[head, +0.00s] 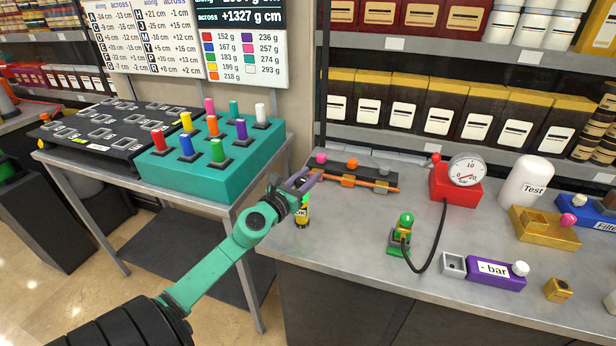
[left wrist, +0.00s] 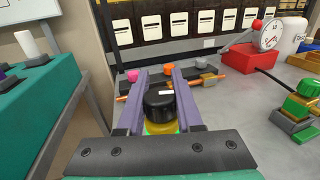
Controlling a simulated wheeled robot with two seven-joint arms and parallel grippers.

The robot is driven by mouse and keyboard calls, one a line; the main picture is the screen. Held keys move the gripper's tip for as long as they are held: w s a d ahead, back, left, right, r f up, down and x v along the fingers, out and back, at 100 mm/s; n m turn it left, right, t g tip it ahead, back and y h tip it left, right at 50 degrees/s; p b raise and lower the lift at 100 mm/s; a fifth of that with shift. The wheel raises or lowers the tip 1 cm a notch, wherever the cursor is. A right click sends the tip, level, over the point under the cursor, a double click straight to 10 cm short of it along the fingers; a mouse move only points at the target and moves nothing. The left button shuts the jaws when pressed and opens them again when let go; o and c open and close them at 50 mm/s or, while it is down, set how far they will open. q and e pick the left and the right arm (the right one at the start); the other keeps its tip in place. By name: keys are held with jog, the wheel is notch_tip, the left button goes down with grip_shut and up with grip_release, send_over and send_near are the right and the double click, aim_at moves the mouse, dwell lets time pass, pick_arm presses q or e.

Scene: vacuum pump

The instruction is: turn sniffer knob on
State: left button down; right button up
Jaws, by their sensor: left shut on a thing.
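A small upright device with a yellow-and-black body (head: 302,216) stands near the left edge of the grey counter. Its label is partly readable as "OK". In the left wrist view its round black knob (left wrist: 160,103) has a white mark on top, with a yellow part (left wrist: 161,128) below. I take this to be the sniffer; no name on it is readable. My left gripper (head: 300,181) is over the device from above, its purple fingers on both sides of the knob, shut on it. The fingers hide much of the knob in the head view. My right gripper is not in view.
Behind is a rail with pink, orange and grey knobs (head: 352,164). To the right stand a red gauge block (head: 455,188), a green-knobbed valve (head: 404,228) with a black hose, and a purple "- bar" block (head: 492,270). A teal block (head: 205,175) with coloured pegs is on the left table.

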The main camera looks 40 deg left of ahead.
pick_arm(q)
jog(key=n+y+p, duration=0.2)
jog(key=y+p, duration=0.1)
jog(key=a+n+g+y+p, duration=0.1)
jog(key=y+p, duration=0.1)
jog(key=p, duration=0.2)
jog(key=shift+s+n+y, duration=0.1)
jog(key=shift+n+y, duration=0.3)
dwell(0.5)
jog(key=c, duration=0.6)
grip_release()
jog(key=shift+o, duration=0.2)
